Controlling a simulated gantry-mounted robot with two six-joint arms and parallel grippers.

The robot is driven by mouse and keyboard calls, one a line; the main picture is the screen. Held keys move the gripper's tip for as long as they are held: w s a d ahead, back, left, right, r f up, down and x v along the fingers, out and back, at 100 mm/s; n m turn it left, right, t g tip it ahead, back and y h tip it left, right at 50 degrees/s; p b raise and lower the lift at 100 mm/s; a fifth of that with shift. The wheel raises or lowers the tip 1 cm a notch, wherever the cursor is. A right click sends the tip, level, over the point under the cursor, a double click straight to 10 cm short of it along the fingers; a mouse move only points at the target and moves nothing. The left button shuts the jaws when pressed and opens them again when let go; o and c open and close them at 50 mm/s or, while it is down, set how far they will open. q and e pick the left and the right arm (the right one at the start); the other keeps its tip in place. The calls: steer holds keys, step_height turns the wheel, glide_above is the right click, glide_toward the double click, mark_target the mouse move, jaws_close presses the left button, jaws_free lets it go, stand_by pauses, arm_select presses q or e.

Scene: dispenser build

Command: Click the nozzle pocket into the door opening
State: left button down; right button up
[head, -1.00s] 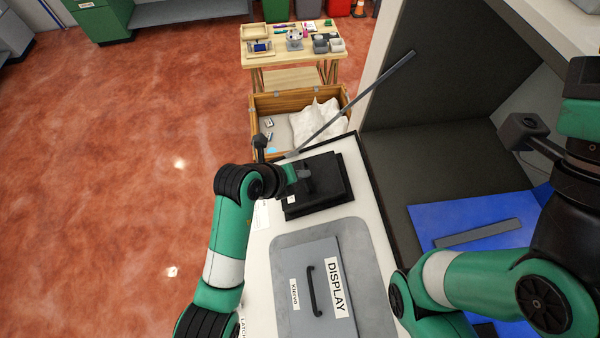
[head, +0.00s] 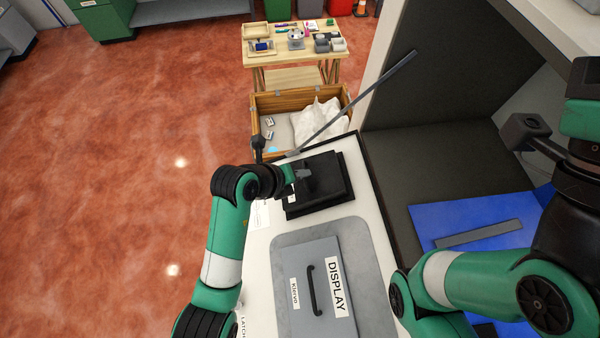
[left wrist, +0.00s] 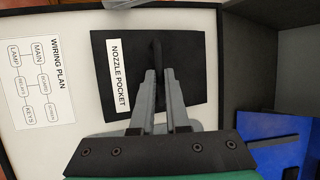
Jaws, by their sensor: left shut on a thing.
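The nozzle pocket (left wrist: 118,75) is a black square piece with a white label and a raised dark handle. In the head view it is the black block (head: 325,185) at the far end of the white door panel (head: 263,240). My left gripper (head: 302,174) is over its middle. In the left wrist view my left gripper (left wrist: 160,80) has its grey fingers closed around the handle. The door opening is hidden beneath or behind the pocket. I cannot tell whether the pocket is fully seated. My right gripper is outside the frames.
A grey display panel (head: 290,265) with a black handle lies nearer on the door. A grey rod (head: 350,105) slants past the far edge. A wooden crate (head: 262,103) and a parts table (head: 265,60) stand beyond. A blue sheet (head: 430,215) lies in the cabinet.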

arm_select(q)
steer(key=shift+d+f, duration=0.15)
steer(key=shift+f, duration=0.15)
stand_by(0.7)
stand_by(0.3)
steer(key=shift+c, duration=1.8)
jaws_free()
steer(key=shift+r, duration=0.1)
steer(key=shift+v, duration=2.9)
